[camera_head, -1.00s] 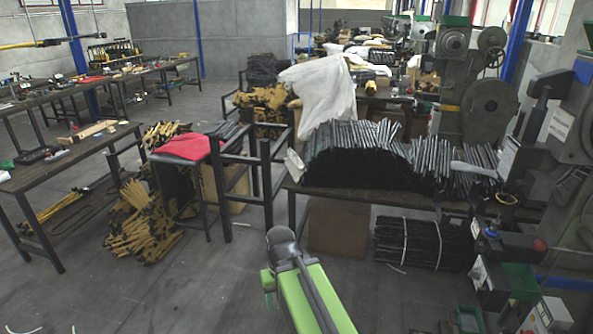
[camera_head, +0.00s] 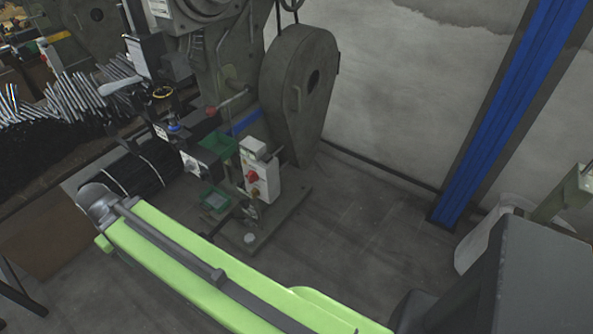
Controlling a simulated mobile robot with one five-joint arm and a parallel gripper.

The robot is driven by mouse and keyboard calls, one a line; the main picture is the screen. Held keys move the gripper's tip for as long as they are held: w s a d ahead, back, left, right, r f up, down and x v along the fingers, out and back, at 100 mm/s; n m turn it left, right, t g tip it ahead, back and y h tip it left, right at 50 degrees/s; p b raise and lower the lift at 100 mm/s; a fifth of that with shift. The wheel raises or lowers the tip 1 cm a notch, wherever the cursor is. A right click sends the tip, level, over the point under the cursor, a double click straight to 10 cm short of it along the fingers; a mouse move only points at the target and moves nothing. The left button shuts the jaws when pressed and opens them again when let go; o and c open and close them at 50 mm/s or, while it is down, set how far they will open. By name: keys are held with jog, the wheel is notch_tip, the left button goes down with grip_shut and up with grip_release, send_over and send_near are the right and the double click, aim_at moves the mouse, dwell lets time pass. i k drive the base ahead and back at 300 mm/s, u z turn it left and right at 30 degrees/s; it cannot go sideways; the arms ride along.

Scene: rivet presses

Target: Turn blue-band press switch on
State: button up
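The grey-green press with a blue band (camera_head: 246,122) stands at the upper middle, with a large rounded wheel guard (camera_head: 300,88) on its right side. A white switch box (camera_head: 266,180) sits low on its front, with a red knob or button (camera_head: 252,176) on its face. Whether the switch is on or off cannot be told. My bright green arm crosses the lower picture, its dark rounded end left of the switch box and apart from it in the picture. My gripper's fingers are not in view.
A bench with a pile of dark metal rods (camera_head: 85,95) is at left. A small dark control box (camera_head: 199,160) and green bins (camera_head: 216,198) are by the press. A blue column (camera_head: 510,110) and a pale bin (camera_head: 478,240) stand at right. Floor right of the press is clear.

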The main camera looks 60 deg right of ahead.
aim_at(253, 177)
jog(key=z, duration=1.45)
jog(key=k, duration=0.7)
jog(key=u, duration=0.1)
jog(key=i, duration=0.7)
jog(key=z, duration=0.7)
jog(key=k, duration=1.1)
jog(key=u, duration=0.3)
jog(key=i, duration=1)
jog(key=u, duration=0.05)
